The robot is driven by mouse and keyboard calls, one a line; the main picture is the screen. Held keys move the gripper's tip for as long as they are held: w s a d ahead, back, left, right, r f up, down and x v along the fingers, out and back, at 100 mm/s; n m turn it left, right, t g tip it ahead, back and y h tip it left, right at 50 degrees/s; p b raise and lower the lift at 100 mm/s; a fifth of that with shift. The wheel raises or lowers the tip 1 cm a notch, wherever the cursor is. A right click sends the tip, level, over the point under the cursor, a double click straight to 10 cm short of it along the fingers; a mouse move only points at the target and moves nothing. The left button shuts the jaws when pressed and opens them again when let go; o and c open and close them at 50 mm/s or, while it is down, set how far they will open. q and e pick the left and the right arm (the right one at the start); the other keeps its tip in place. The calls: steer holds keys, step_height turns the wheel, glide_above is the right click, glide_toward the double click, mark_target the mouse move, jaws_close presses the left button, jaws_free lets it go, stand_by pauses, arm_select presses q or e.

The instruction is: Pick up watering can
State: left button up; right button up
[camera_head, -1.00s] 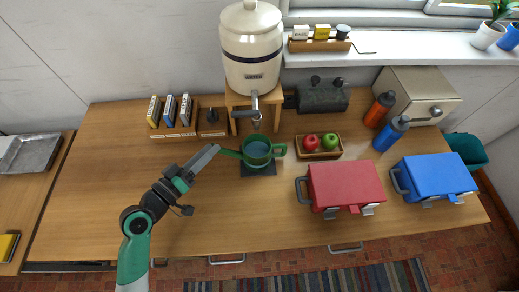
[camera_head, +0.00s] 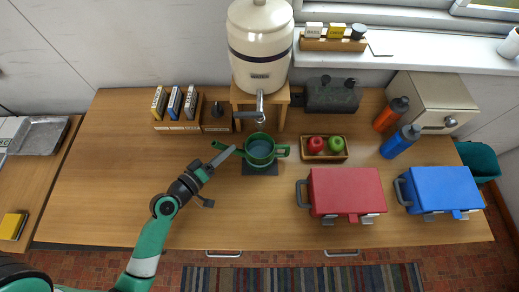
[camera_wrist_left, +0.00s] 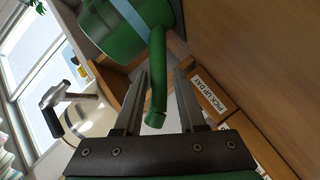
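The green watering can (camera_head: 262,148) stands upright on a dark square mat (camera_head: 260,169) below the tap of the white dispenser. One green arm of it, which looks like the spout, points left and another sticks out to the right. My left gripper (camera_head: 222,157) is just left of the can, at the left-pointing arm. In the left wrist view, its two fingers (camera_wrist_left: 160,73) are apart, and the can's green tube (camera_wrist_left: 157,80) shows in the gap between them. The can's body (camera_wrist_left: 135,25) is beyond the fingertips. My right gripper is not in view.
The dispenser (camera_head: 258,50) stands on a wooden stand (camera_head: 281,98) behind the can. A tray of apples (camera_head: 338,157), a red case (camera_head: 345,192) and a blue case (camera_head: 440,188) are to the right. The table's left part (camera_head: 100,170) is clear.

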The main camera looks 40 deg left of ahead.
arm_select(q)
steer(key=x, duration=0.5)
steer(key=shift+w+d+f, duration=0.1)
steer(key=shift+d+f, duration=0.05)
steer(key=shift+c, duration=0.2)
jaws_close()
stand_by(1.0)
